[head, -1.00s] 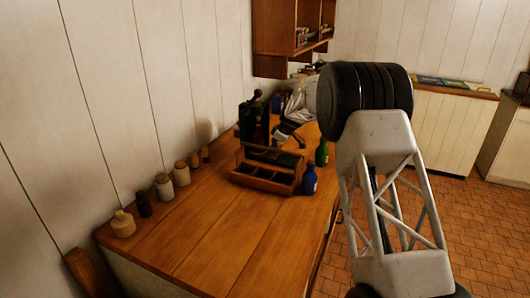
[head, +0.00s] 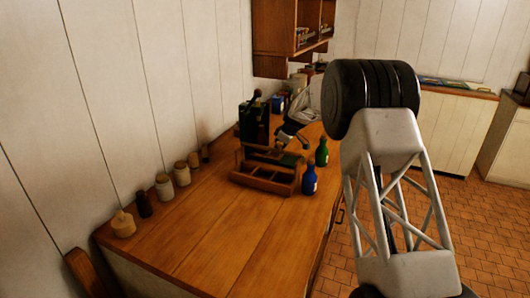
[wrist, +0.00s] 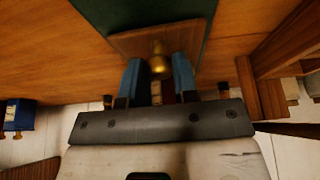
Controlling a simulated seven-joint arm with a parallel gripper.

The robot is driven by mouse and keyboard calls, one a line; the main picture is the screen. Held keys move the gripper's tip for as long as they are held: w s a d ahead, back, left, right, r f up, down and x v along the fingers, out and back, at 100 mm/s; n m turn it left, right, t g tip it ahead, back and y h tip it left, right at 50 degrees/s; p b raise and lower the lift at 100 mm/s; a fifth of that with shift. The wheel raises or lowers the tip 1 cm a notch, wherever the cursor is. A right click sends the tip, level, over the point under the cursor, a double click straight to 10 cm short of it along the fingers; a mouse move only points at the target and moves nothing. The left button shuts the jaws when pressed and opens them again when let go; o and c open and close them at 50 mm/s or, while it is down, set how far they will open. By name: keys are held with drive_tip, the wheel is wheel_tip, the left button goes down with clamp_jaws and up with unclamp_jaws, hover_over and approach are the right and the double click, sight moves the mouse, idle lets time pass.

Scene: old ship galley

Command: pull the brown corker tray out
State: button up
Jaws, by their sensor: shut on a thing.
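The corker (head: 253,122) is a dark green upright body with a black lever, standing on the wooden counter. In the wrist view its green body (wrist: 140,10) is at the top. The brown tray (wrist: 130,43) shows there as a wooden front with a round brass knob (wrist: 157,62). My gripper (wrist: 157,70) is shut on the knob, with one blue finger on each side of it. In the head view my gripper (head: 292,138) is beside the corker, behind the wooden crate, and the tray cannot be made out.
An open wooden crate (head: 265,183) stands close in front of the corker; its edge shows at right in the wrist view (wrist: 290,45). A blue bottle (head: 309,180) and a green bottle (head: 321,152) stand right of it. Several jars line the wall. The near counter (head: 215,235) is clear.

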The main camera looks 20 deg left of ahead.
drive_tip(key=shift+d, duration=4.6)
drive_tip(key=o, duration=0.9)
drive_tip(key=shift+r, duration=0.1)
drive_tip(key=shift+r, duration=3.4)
